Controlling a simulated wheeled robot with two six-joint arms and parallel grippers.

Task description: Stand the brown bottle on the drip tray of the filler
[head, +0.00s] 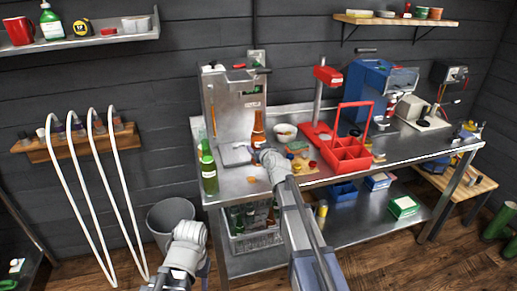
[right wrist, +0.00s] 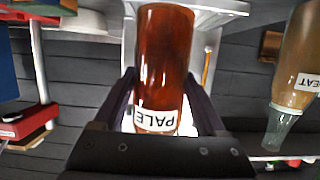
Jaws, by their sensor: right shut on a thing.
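The brown bottle (head: 258,125) is upright at the right front of the steel filler (head: 232,100). My right gripper (head: 264,157) is shut on it.
A green bottle (head: 208,170) stands at the bench's left front edge. A red carrier (head: 347,150), a white bowl (head: 285,131) and a red-based capper (head: 325,105) are to the right. A crate of bottles (head: 255,240) is on the shelf below. A labelled bottle (right wrist: 300,60) shows in the wrist view.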

